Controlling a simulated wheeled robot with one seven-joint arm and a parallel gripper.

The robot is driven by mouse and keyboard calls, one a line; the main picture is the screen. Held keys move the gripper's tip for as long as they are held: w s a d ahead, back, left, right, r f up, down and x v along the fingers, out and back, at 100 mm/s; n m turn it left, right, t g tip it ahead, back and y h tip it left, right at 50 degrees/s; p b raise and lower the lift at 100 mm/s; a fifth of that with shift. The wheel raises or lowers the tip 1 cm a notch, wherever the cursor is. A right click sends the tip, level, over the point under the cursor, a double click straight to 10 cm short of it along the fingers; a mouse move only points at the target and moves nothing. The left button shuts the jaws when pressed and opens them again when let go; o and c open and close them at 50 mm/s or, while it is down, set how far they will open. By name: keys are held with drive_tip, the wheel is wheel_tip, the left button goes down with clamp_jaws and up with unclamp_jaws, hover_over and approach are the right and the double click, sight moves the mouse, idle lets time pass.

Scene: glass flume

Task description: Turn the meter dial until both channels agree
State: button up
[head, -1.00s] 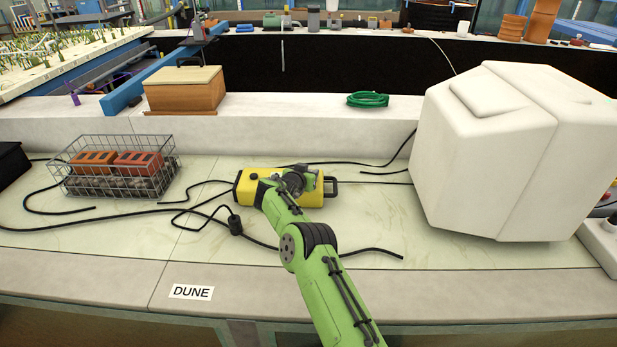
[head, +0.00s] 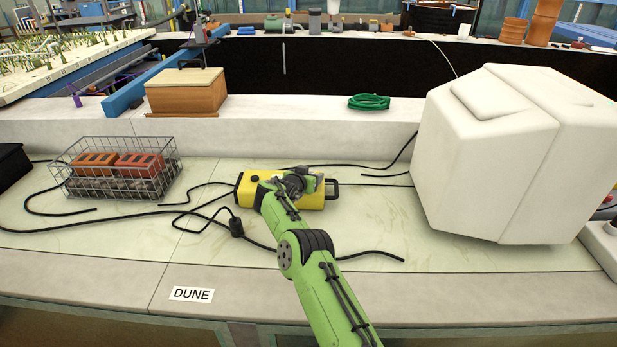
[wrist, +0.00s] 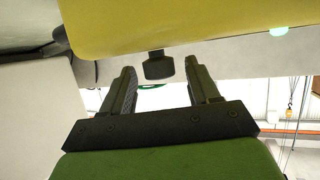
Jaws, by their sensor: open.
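The yellow meter (head: 311,201) lies on the pale bench in the middle of the head view, with a black handle at its right end. My arm covers much of it. A black knob (head: 254,178) shows on its left part. In the wrist view the yellow casing (wrist: 190,25) fills the top, with a pale green light (wrist: 279,31) at its edge. A dark dial-like knob (wrist: 158,71) sticks out from it. My gripper (wrist: 160,66) is open, with one finger on each side of that knob and visible gaps. The channel readings cannot be seen.
A wire basket (head: 118,170) with red bricks stands left. Black cables (head: 150,211) cross the bench around the meter. A large white block (head: 490,160) stands right. A wooden box (head: 185,95) and green coil (head: 368,101) sit on the ledge behind. Bench in front is mostly clear.

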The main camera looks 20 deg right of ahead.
drive_tip(key=shift+r, duration=0.1)
drive_tip(key=p+v, duration=0.1)
drive_tip(key=v, duration=1.4)
drive_tip(key=shift+s+a, duration=0.2)
drive_tip(key=shift+s, duration=0.1)
